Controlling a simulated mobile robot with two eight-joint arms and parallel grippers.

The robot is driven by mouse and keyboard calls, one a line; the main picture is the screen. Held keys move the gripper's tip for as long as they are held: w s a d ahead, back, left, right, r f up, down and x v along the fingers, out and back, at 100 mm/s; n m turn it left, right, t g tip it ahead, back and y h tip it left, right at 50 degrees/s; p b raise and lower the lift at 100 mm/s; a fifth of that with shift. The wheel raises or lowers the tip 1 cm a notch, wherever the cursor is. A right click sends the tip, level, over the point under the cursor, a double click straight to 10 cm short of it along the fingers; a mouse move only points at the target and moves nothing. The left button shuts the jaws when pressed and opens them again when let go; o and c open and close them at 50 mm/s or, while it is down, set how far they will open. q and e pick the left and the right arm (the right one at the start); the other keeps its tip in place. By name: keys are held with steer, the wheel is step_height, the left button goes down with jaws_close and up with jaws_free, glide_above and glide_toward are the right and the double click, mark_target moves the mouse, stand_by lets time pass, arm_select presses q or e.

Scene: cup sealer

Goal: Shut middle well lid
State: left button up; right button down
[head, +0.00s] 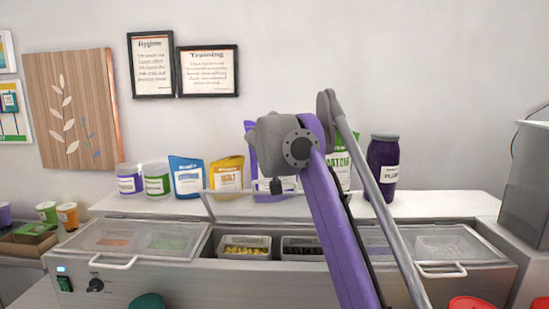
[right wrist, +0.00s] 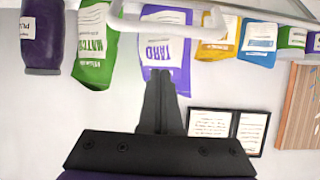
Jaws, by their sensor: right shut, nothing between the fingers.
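The middle well (head: 222,239) of the steel counter is open, with a container of yellow pieces (head: 246,247) and one of dark contents (head: 302,249) inside. Its clear lid stands raised at the back; its pale edge and handle bar (head: 228,191) show left of my right arm, which hides the rest. A white bar (right wrist: 185,30), apparently the lid's, crosses the top of the upside-down right wrist view. My right gripper (right wrist: 161,75) is shut and empty, its tips just below that bar in the picture; I cannot tell whether they touch. My left gripper is not in view.
The left lid (head: 140,238) and right lid (head: 445,245) lie shut. Several bags and jars, including a purple jar (head: 382,166), line the back ledge (head: 440,203) behind the lid. A grey machine (head: 528,175) stands at right. Cups (head: 67,215) are at far left.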

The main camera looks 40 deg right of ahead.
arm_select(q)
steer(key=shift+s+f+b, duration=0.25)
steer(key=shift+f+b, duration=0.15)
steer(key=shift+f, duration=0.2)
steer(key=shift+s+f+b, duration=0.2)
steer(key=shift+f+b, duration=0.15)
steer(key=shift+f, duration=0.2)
arm_select(e)
steer(key=f, duration=0.1)
steer(key=s+a+f, duration=0.1)
steer(key=s+f, duration=0.1)
steer(key=shift+a, duration=0.35)
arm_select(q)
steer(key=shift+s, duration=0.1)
arm_select(e)
steer(key=shift+s, duration=0.1)
